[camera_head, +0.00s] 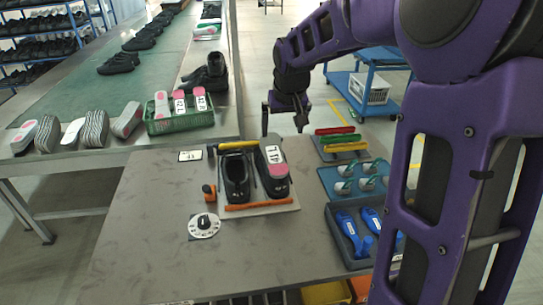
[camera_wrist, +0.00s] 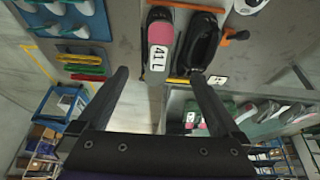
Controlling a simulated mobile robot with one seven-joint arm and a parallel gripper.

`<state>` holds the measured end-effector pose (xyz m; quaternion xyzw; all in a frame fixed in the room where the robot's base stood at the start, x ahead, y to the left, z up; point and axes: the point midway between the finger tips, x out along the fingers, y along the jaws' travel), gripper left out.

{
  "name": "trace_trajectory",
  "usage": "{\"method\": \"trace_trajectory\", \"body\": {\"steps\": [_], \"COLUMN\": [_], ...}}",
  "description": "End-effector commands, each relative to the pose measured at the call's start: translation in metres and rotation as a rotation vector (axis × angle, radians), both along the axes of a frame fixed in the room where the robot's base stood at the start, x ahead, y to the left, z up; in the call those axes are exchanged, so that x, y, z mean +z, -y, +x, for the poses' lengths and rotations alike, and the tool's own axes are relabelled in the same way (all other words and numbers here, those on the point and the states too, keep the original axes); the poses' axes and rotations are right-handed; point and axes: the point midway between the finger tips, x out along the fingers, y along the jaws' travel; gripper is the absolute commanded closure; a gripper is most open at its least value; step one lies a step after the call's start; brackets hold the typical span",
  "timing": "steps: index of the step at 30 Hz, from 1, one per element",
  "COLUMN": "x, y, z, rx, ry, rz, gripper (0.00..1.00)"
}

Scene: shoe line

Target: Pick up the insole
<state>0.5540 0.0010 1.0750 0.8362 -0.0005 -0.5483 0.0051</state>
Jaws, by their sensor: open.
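Several insoles with pink and white tops stand in a green crate (camera_head: 180,126) on the bench at the left. One insole (camera_head: 180,103) in it bears a white label; the crate's insoles also show in the wrist view (camera_wrist: 191,117). Another pink and white piece marked "41L" (camera_head: 273,163) lies on a dark form beside an open black shoe (camera_head: 236,178). It also shows in the wrist view (camera_wrist: 160,48). My gripper (camera_head: 284,120) is open and empty above the far edge of the table. Its fingers (camera_wrist: 159,73) are apart, touching nothing.
A blue tray of white cups (camera_head: 352,180), a tray of blue tools (camera_head: 352,232) and coloured bars (camera_head: 340,139) line the table's right side. An orange-handled tool (camera_head: 209,192) and a white dial (camera_head: 204,225) lie near the shoe. The table's front left is clear.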

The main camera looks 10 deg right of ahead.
Motion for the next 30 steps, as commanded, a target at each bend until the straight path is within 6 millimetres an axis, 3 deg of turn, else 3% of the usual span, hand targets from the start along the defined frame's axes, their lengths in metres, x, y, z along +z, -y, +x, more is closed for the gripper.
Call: {"method": "trace_trajectory", "body": {"steps": [5,18,26,30], "x": [-0.014,-0.098,-0.116,-0.135], "y": [0.0,0.0,0.0,0.001], "z": [0.001,0.036,0.044,0.049], "rx": [-0.011,-0.007,-0.008,-0.008], "ry": [-0.024,-0.021,-0.018,-0.021], "rz": [0.012,0.011,0.009,0.01], "gripper": [0.0,0.0,0.0,0.0]}}
